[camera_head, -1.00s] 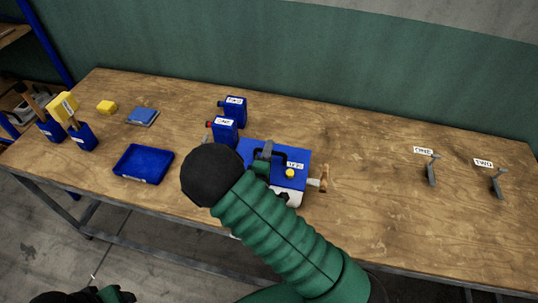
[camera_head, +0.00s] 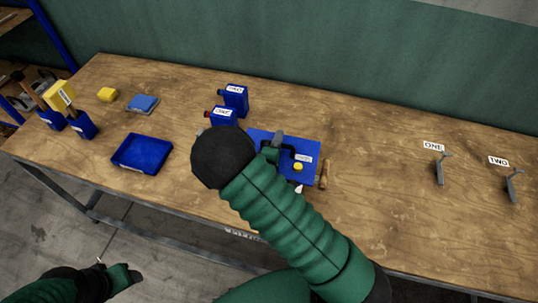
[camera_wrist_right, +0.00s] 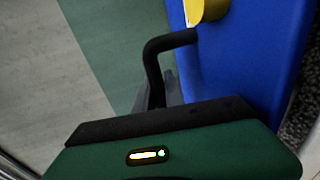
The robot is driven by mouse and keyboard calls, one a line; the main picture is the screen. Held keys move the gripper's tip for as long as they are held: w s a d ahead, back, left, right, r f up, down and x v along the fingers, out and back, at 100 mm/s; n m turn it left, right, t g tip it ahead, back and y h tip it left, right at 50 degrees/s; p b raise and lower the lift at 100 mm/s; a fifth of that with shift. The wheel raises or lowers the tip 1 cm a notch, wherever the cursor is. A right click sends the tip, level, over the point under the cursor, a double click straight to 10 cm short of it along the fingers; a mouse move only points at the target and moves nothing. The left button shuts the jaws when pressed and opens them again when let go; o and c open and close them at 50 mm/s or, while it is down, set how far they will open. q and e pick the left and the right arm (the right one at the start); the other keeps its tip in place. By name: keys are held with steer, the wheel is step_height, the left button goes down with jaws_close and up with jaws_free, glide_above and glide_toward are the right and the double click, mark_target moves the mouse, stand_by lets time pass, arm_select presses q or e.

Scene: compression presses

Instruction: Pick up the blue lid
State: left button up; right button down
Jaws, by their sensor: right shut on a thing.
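The blue lid (camera_head: 312,149), with a black handle, a yellow knob and a white label, is at the middle of the bench. My right gripper (camera_head: 272,153) is shut on its black handle, mostly hidden behind my arm. The lid appears raised slightly over the press, of which a small white part (camera_head: 299,188) shows below it. In the right wrist view the lid (camera_wrist_right: 255,60) fills the upper right, with the bent black handle (camera_wrist_right: 160,58) running down to the gripper (camera_wrist_right: 160,95). My left gripper (camera_head: 122,278) is low at the left, away from the bench; its jaw opening is unclear.
Two blue containers (camera_head: 235,97) stand behind the lid. A wooden handle (camera_head: 324,175) is beside the press. Grey hooks (camera_head: 440,170) stand right; the bench between is clear.

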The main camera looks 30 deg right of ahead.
steer(key=shift+s+d+f, duration=0.15)
steer(key=shift+s+f, duration=0.1)
steer(key=shift+f, duration=0.15)
steer(key=shift+w+a, duration=0.15)
steer(key=shift+a, duration=0.5)
steer(key=shift+a+r, duration=0.15)
steer(key=shift+a, duration=0.25)
arm_select(q)
steer(key=shift+a+f, duration=0.1)
steer(key=shift+a, duration=0.1)
arm_select(e)
steer(key=shift+d, duration=0.35)
